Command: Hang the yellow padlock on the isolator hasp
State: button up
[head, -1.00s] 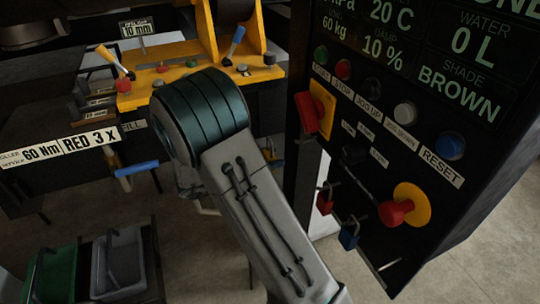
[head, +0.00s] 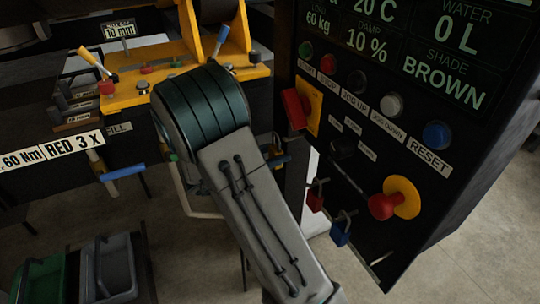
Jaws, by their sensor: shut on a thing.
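The isolator, a red handle (head: 295,109) on a yellow plate (head: 314,118), is at the upper left of the dark control panel (head: 357,210) in the head view. I cannot make out its hasp clearly. A red padlock (head: 316,196) and a blue padlock (head: 341,231) hang low on the panel. I cannot pick out the yellow padlock; a small yellow-orange and dark patch shows just right of my arm, too unclear to name. My arm fills the middle of the view, and my gripper is hidden behind it.
A red mushroom button (head: 383,206) on a yellow disc sticks out from the panel. A yellow bench fixture (head: 130,93) with levers stands at the back left. A green bin (head: 38,282) and a grey bin (head: 108,269) sit at lower left. Bare floor shows below the panel.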

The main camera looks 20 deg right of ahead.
jog(key=shift+d+f+b, duration=0.2)
jog(key=shift+d, duration=0.65)
jog(key=shift+d+f+b, duration=0.2)
jog(key=shift+d+f, duration=0.05)
jog(key=shift+d, duration=0.6)
jog(key=shift+d+f+b, duration=0.2)
jog(key=shift+d, duration=0.65)
jog(key=shift+w, duration=0.1)
jog(key=o, duration=1.1)
jog(key=shift+o, duration=0.2)
